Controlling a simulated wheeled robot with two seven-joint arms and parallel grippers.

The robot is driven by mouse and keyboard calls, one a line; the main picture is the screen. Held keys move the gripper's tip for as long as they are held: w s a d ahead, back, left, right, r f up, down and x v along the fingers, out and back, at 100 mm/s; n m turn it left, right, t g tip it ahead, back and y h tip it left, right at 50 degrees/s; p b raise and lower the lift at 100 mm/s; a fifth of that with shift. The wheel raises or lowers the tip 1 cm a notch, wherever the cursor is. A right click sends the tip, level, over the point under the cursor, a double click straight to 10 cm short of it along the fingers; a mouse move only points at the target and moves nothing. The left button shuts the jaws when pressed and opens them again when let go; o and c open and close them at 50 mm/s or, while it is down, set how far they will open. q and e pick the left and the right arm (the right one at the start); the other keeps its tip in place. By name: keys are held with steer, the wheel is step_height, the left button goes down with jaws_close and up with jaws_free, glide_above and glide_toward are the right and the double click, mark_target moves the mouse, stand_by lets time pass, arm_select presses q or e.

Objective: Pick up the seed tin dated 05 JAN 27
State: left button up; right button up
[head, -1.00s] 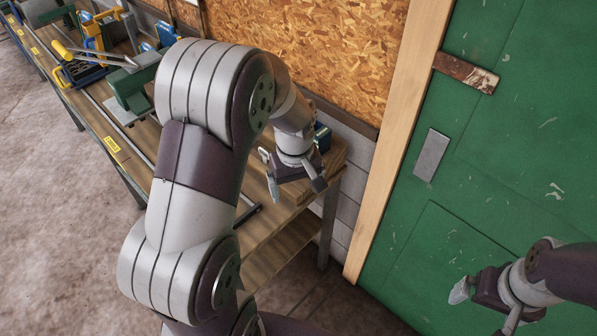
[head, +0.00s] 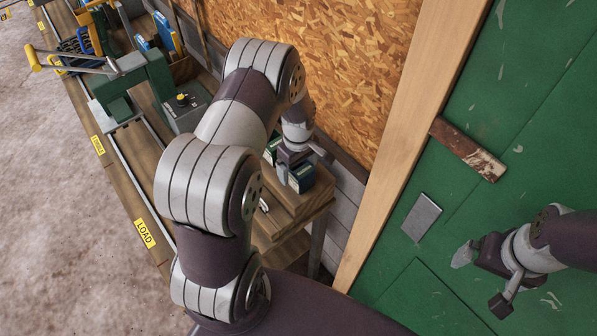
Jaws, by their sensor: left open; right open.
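A small dark blue tin (head: 302,178) with a pale label band stands on a wooden stand (head: 290,208) at the bench's near end. A green tin (head: 271,149) shows partly beside it, mostly hidden by my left arm. No date can be read on either tin. My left gripper (head: 301,162) is open and points down just above and behind the blue tin; whether its fingers straddle a tin is unclear. My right gripper (head: 481,280) is open and empty in front of the green door, far from the tins.
The bench (head: 150,185) carries a rail, yellow LOAD label (head: 145,233), a green press (head: 135,82) with a yellow-tipped lever, and a grey control box (head: 184,106). A chipboard wall (head: 330,60) rises close behind the tins. The green door (head: 450,230) is at right.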

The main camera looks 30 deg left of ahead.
arm_select(q)
steer(key=f, duration=0.1)
steer(key=w+f, duration=0.1)
steer(key=f, duration=0.2)
steer(key=shift+w+a+p, duration=0.1)
steer(key=shift+w+p, duration=0.2)
steer(key=shift+w, duration=0.05)
steer(key=shift+s, duration=0.15)
steer(key=shift+s+r, duration=0.25)
steer(key=shift+s, duration=0.1)
steer(key=c, duration=1)
steer(key=shift+c, duration=0.4)
steer(key=shift+w, duration=0.25)
arm_select(e)
steer(key=shift+w+r, duration=0.6)
steer(key=shift+r, duration=0.05)
